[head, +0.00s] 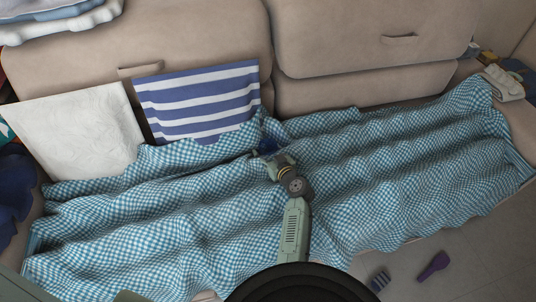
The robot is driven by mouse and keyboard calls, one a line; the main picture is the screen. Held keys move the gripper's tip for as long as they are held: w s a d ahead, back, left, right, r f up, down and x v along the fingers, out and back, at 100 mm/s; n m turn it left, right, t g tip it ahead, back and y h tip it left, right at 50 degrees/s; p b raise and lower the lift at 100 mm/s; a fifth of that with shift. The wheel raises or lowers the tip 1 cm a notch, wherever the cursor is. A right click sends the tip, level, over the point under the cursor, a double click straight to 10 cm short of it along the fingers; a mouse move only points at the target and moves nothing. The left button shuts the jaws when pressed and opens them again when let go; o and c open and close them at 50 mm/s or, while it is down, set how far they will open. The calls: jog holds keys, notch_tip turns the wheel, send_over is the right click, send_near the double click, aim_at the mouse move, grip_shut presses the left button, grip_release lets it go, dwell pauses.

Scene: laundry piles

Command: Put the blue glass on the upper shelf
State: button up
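My arm reaches over the blue-and-white checked blanket in the head view, with my gripper (272,157) low over its middle. The fingers are small and partly hidden by the wrist, so I cannot tell whether they are open or shut. A small dark blue patch (267,145) shows just beyond the gripper. It may be the blue glass, but I cannot tell its shape or whether the gripper touches it. No upper shelf is in view.
The checked blanket (410,165) lies rumpled over a beige sofa (190,35). A white pillow (80,135) and a blue-striped pillow (200,100) lean at the back left. Folded cloths (60,22) sit top left. A purple brush-like object (433,266) lies on the floor.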

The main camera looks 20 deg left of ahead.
jog(key=c, duration=1.2)
